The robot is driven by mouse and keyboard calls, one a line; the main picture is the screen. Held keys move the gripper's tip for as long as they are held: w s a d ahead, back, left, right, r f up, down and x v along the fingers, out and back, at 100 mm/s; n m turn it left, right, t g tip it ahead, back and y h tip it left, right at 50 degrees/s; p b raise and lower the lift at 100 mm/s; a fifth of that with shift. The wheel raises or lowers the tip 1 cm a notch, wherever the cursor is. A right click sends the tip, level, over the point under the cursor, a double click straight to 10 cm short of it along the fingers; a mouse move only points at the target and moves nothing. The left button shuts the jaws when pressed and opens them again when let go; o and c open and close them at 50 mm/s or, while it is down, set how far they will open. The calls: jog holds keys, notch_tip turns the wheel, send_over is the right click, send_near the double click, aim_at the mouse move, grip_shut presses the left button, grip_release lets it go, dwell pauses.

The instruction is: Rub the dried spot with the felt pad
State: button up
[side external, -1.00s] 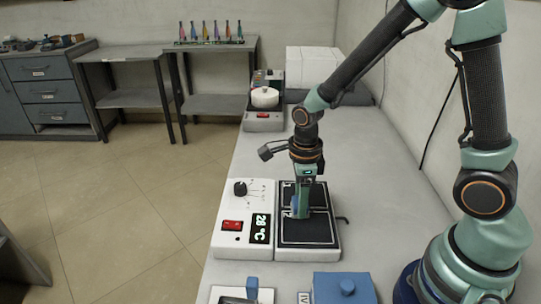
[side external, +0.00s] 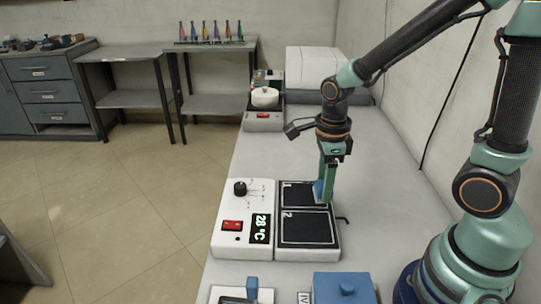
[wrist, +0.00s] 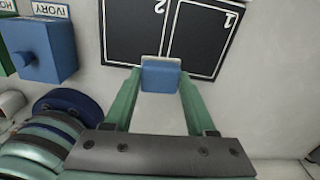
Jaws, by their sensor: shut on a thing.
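My gripper (side external: 325,196) is shut on a blue block (wrist: 160,76) with a pale strip along its far edge, which appears to be the felt pad. The block also shows in the side view (side external: 319,190), partly hidden by the fingers. It is at the right edge of black plate 1 (side external: 293,195); I cannot tell whether it touches the surface. Black plate 2 (side external: 309,229) lies in front of plate 1 in the side view. In the wrist view the block is near the white outlines where both plates meet. I cannot make out a dried spot on either plate.
A white control box (side external: 231,207) with a knob, red switch and 28 °C display adjoins the plates. A blue lidded box (side external: 343,288) marked IVORY stands at the front. A device with a white round top (side external: 265,97) stands behind. The bench right of the plates is mostly clear.

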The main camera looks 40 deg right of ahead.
jog(key=shift+r, duration=1.65)
